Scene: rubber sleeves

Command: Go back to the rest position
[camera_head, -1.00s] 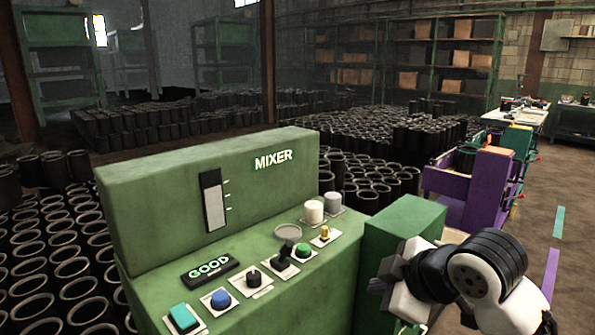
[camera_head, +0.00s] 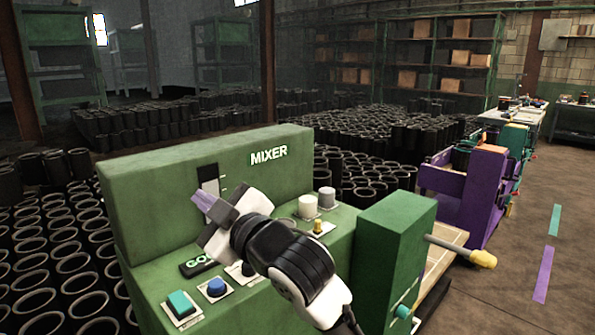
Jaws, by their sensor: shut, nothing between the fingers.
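My gripper (camera_head: 203,198) is in front of the green mixer console (camera_head: 150,215), at the left end of my white and black arm. Its light purple fingertips are together, with nothing seen between them. They point up and to the left, near the dark slot (camera_head: 209,178) on the console's upright face. I cannot tell how far they are from that face. My arm hides part of the green-lettered sign (camera_head: 195,265) and some of the panel's controls.
A teal button (camera_head: 180,303) and a blue button (camera_head: 216,287) are on the panel's left. A green box (camera_head: 392,235) with a yellow-handled lever (camera_head: 482,258) stands to the right. Black sleeves (camera_head: 60,240) crowd the floor behind and left.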

